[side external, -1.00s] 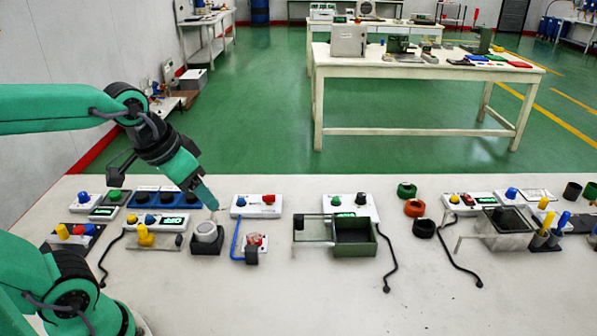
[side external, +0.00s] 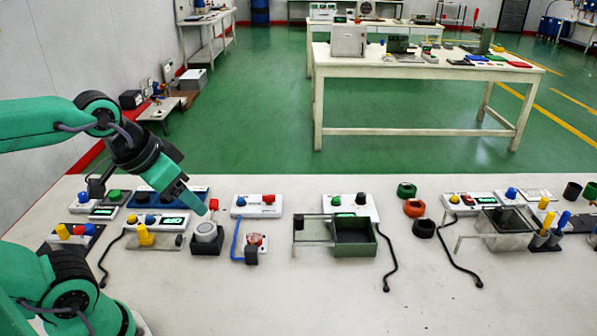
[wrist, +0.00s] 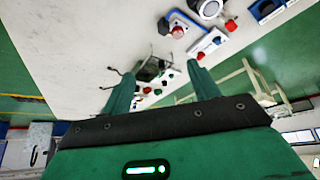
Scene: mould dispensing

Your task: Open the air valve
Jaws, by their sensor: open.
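My gripper (side external: 201,208) is above the left part of the white bench, its tip beside a small red part (side external: 213,204) and above a round silver-topped unit (side external: 206,233). In the wrist view the two green fingers (wrist: 161,72) are apart with nothing held between them. No part is clearly marked as the air valve. A blue tube (side external: 236,238) runs to a small unit with a reddish top (side external: 256,241), right of the silver-topped unit; this reddish part (wrist: 177,30) also shows in the wrist view, beyond the fingers.
A white box with blue and red knobs (side external: 254,206) stands behind the blue tube. A green open tray (side external: 352,251) is further right. The bench front (side external: 280,305) is clear.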

